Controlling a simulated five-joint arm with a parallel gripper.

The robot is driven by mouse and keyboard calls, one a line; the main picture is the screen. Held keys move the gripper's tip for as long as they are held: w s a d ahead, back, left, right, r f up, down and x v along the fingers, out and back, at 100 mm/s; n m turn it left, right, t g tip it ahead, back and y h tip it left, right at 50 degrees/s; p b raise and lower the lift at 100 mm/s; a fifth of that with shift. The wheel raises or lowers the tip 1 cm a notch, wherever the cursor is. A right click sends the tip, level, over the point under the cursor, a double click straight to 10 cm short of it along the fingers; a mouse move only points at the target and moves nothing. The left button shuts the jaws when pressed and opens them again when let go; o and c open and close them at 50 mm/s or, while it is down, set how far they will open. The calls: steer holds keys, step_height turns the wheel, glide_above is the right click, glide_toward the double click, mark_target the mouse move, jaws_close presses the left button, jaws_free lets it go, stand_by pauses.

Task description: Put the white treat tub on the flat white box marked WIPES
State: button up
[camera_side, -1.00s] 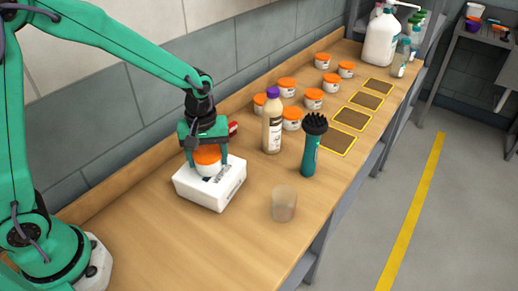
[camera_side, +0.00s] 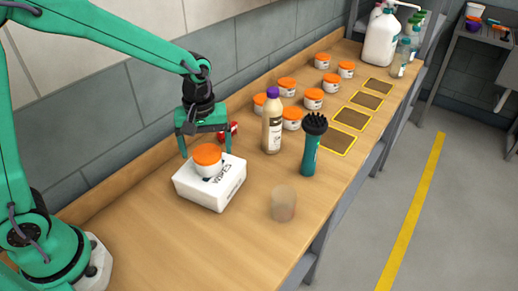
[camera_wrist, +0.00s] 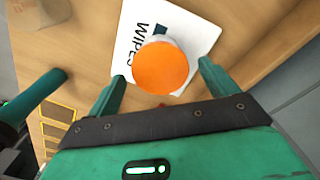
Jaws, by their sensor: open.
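The white treat tub with an orange lid (camera_side: 207,161) stands upright on top of the flat white box marked WIPES (camera_side: 226,187), towards its back left part. In the wrist view the tub's orange lid (camera_wrist: 161,67) covers part of the box top, and the WIPES lettering on the box (camera_wrist: 133,40) shows beside it. My gripper (camera_side: 206,152) is open and empty, raised just above and behind the tub, with its fingers apart from it. In the wrist view the fingers (camera_wrist: 162,88) are spread either side below the lid.
A red item (camera_side: 233,128) lies behind the gripper. A cream bottle with a purple cap (camera_side: 272,125), a dark-headed teal brush (camera_side: 312,148) and a translucent cup (camera_side: 284,205) stand to the right. Several orange-lidded tubs (camera_side: 313,99) stand farther back. The front bench is clear.

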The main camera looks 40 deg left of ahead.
mark_target(207, 153)
step_height(207, 153, up, 9)
steer(key=shift+f, duration=0.15)
stand_by(0.8)
steer(key=s+a+r+m+t, duration=0.2)
steer(key=s+a+m, duration=0.1)
steer(key=s, duration=0.4)
steer(key=s+a+r+m+t, duration=0.2)
steer(key=s+a+m+t, duration=0.1)
steer(key=s+m, duration=0.3)
steer(key=shift+s+a+r+t, duration=0.15)
steer(key=shift+s+a+t, duration=0.15)
steer(key=shift+s, duration=1)
